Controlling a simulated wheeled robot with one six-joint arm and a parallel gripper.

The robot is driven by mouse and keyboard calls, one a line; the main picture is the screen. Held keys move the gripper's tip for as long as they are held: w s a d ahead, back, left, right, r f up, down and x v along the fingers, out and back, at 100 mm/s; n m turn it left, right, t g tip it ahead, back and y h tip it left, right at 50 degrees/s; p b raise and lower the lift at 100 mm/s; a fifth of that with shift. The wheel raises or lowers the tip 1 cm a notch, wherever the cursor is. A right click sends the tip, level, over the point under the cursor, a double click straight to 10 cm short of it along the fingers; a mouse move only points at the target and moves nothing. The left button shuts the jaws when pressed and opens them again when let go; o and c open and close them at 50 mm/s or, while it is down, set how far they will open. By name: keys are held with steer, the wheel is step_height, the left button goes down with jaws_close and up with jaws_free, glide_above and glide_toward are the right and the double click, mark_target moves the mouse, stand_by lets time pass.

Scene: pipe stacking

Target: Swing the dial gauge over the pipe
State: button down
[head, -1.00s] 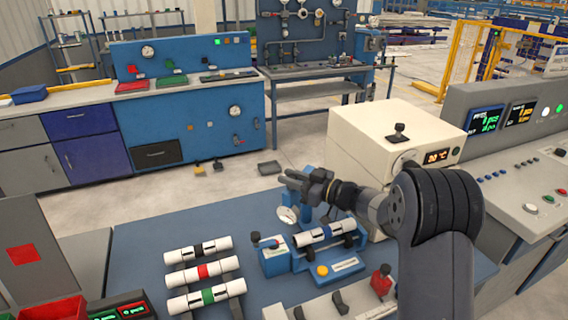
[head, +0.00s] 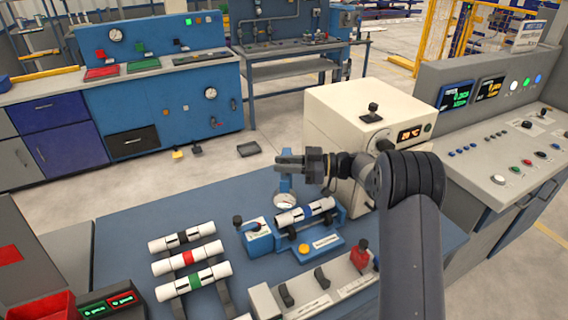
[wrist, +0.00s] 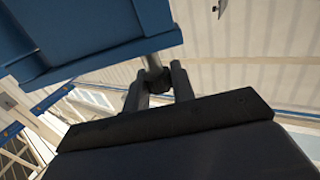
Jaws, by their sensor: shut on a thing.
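In the head view the dial gauge (head: 284,201) has a round pale face and hangs from a blue bracket (head: 285,183). Its face overlaps the back edge of the pipe's left end in the picture; the height between them cannot be judged. The pipe (head: 318,207), white with a dark blue band, lies in a blue fixture (head: 324,247). My gripper (head: 286,159) is at the top of the bracket. In the wrist view its two fingers (wrist: 158,85) are shut on a small grey post (wrist: 151,62) below a blue part.
A cream box (head: 340,117) stands close behind my arm. A grey block with levers (head: 320,286) is in front. The blue table is clear behind the rack.

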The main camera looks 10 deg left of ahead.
steer(key=c, duration=1.2)
jaws_free()
steer(key=d+b, duration=0.2)
steer(key=d, duration=0.8)
steer(key=shift+w+d, duration=0.35)
steer(key=shift+d, duration=0.05)
steer(key=shift+c, duration=0.4)
